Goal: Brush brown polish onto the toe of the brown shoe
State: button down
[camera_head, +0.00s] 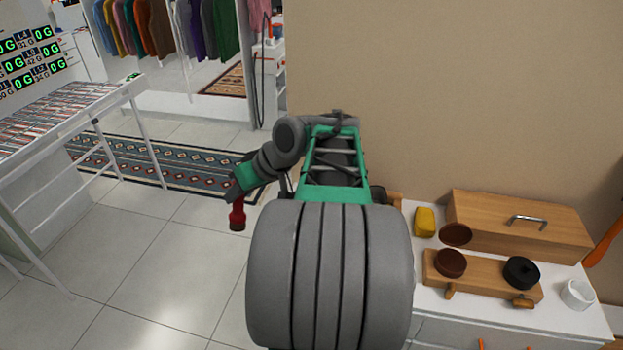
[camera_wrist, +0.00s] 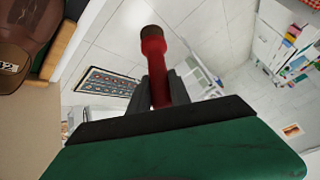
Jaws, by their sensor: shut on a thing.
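My gripper (camera_head: 238,200) hangs over the floor, left of the white cabinet, shut on a red-handled brush (camera_head: 237,217). In the wrist view, the brush (camera_wrist: 154,48) stands out between my dark fingers (camera_wrist: 158,88), with a dark brown tip at its far end. A brown leather thing (camera_wrist: 38,22), likely part of the brown shoe, is cut off at the wrist view's upper left. It is apart from the brush. Its toe cannot be made out. In the head view my arm hides that spot. An open tin of brown polish (camera_head: 451,262) sits on a wooden board.
A white-framed table (camera_head: 60,140) stands left. Tiled floor (camera_head: 150,265) lies clear between.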

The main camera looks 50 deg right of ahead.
jog(key=s+d+m+t+h+b, duration=0.15)
jog(key=s+d, duration=0.25)
jog(key=d, duration=0.4)
jog(key=s+d+h+b, duration=0.15)
jog(key=s+d, duration=0.25)
jog(key=d, duration=0.4)
jog(key=shift+y, duration=0.3)
jog(key=shift+w+d+f+b, duration=0.2)
jog(key=shift+d+f+b, duration=0.05)
jog(key=shift+f+b, duration=0.55)
jog(key=shift+w+d+f+b, duration=0.2)
jog(key=shift+d+f+b, duration=0.1)
jog(key=shift+f+b, duration=0.45)
jog(key=shift+w+d+f+b, duration=0.25)
jog(key=shift+f+b, duration=0.4)
jog(key=shift+f, duration=0.25)
jog(key=shift+f, duration=0.2)
jog(key=shift+s+a, duration=0.1)
